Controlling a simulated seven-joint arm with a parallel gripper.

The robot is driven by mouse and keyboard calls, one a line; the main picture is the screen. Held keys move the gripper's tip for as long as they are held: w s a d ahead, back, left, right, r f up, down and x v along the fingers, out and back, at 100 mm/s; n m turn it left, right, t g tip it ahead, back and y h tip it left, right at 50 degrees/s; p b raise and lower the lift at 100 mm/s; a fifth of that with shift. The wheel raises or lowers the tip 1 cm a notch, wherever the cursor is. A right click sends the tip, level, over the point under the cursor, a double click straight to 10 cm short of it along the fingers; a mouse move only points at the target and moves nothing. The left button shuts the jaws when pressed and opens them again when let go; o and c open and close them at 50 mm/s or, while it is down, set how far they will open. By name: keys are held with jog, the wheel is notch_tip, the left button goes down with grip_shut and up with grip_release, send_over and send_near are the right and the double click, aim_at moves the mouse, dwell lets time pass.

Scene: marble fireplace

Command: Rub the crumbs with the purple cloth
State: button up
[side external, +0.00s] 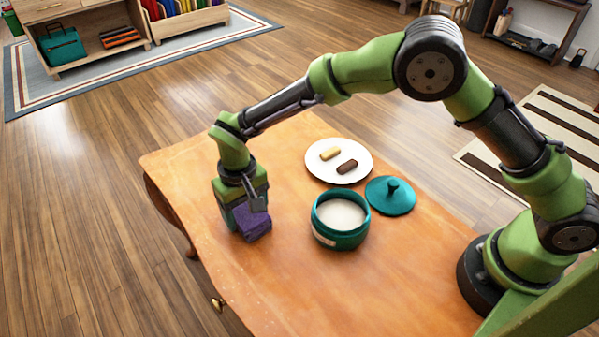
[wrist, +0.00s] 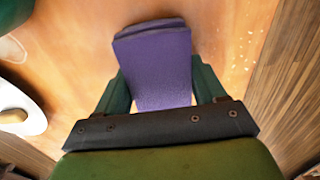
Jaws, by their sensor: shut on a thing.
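My gripper (side external: 243,207) is shut on the folded purple cloth (side external: 254,224) near the left end of the wooden table. In the wrist view the cloth (wrist: 153,66) sits between the two green fingers and sticks out beyond them. The cloth is at or just above the tabletop; I cannot tell whether it touches. Small pale crumbs (wrist: 247,42) lie scattered on the table to the right of the cloth in the wrist view, near the table's edge. They are apart from the cloth. In the side view they are too small to make out surely.
A teal jar (side external: 341,238) with white contents stands open mid-table, its teal lid (side external: 390,205) beside it. A white plate (side external: 322,171) holds a yellow and a brown bar. The front of the tabletop (side external: 300,292) is clear. The table's edge is close to my gripper.

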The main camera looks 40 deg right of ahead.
aim_at(264, 213)
jog(key=d, duration=0.2)
jog(key=shift+d, duration=0.3)
jog(key=shift+s, duration=1.45)
jog(key=shift+a, duration=3.65)
jog(key=shift+d, duration=3.8)
jog(key=shift+a+r, duration=0.1)
jog(key=shift+r, duration=3.95)
jog(key=shift+s+a, duration=0.1)
